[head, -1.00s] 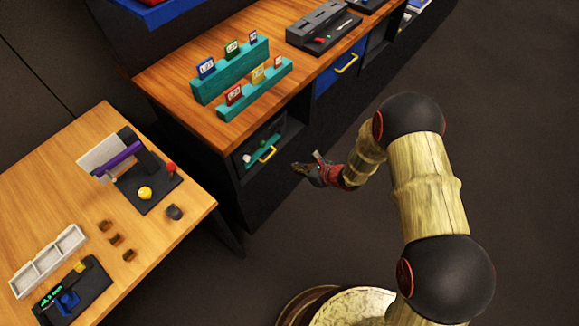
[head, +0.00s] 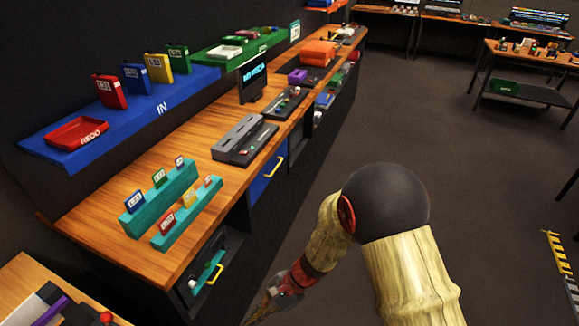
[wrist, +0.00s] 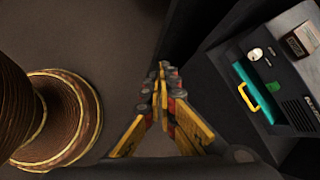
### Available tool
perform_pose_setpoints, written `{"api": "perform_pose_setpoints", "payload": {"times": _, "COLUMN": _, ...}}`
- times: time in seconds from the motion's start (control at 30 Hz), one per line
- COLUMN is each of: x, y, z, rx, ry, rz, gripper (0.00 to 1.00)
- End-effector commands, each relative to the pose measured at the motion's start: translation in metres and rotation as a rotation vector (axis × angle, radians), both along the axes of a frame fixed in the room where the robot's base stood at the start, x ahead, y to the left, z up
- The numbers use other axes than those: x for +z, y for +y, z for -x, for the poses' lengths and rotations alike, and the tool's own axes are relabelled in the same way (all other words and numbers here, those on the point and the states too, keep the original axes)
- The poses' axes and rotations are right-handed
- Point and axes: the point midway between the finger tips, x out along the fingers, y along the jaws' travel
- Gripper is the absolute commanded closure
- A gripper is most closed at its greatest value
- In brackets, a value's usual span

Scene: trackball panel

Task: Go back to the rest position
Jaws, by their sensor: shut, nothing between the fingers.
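My gripper (wrist: 160,75) points down toward the floor in the wrist view, its yellow fingers together at the tips with nothing between them. In the head view my gripper (head: 262,308) is low in the picture, beside the front of the long workbench. It is apart from the bench and from the open compartment with the yellow handle (head: 214,273). That handle also shows at the right of the wrist view (wrist: 248,97). The fingertips are small and dark in the head view.
The long wooden bench (head: 205,240) carries teal card racks (head: 160,200), a grey device (head: 240,140), and a blue IN shelf (head: 130,118) with boxes. A blue drawer (head: 268,178) is in its front. A smaller table (head: 25,275) is at lower left.

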Motion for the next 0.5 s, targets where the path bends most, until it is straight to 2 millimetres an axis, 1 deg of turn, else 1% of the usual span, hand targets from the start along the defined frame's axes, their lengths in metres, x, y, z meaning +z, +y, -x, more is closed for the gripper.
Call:
{"api": "perform_pose_setpoints", "payload": {"times": 0.03, "x": 0.026, "y": -0.014, "z": 0.005, "rx": 0.084, "ry": -0.059, "rz": 0.009, "gripper": 1.0}}
{"api": "perform_pose_setpoints", "payload": {"times": 0.1, "x": 0.053, "y": -0.036, "z": 0.015, "rx": 0.205, "ry": -0.134, "rz": 0.033, "gripper": 1.0}}
{"api": "perform_pose_setpoints", "payload": {"times": 0.17, "x": 0.074, "y": -0.055, "z": 0.022, "rx": 0.297, "ry": -0.195, "rz": 0.058, "gripper": 1.0}}
{"api": "perform_pose_setpoints", "payload": {"times": 0.2, "x": 0.088, "y": -0.069, "z": 0.026, "rx": 0.354, "ry": -0.237, "rz": 0.078, "gripper": 1.0}}
{"api": "perform_pose_setpoints", "payload": {"times": 0.27, "x": 0.107, "y": -0.089, "z": 0.032, "rx": 0.433, "ry": -0.299, "rz": 0.112, "gripper": 1.0}}
{"api": "perform_pose_setpoints", "payload": {"times": 0.3, "x": 0.12, "y": -0.103, "z": 0.035, "rx": 0.481, "ry": -0.34, "rz": 0.137, "gripper": 1.0}}
{"api": "perform_pose_setpoints", "payload": {"times": 0.37, "x": 0.138, "y": -0.124, "z": 0.039, "rx": 0.549, "ry": -0.398, "rz": 0.178, "gripper": 1.0}}
{"api": "perform_pose_setpoints", "payload": {"times": 0.4, "x": 0.15, "y": -0.138, "z": 0.042, "rx": 0.589, "ry": -0.438, "rz": 0.208, "gripper": 1.0}}
{"api": "perform_pose_setpoints", "payload": {"times": 0.5, "x": 0.178, "y": -0.171, "z": 0.049, "rx": 0.676, "ry": -0.53, "rz": 0.289, "gripper": 1.0}}
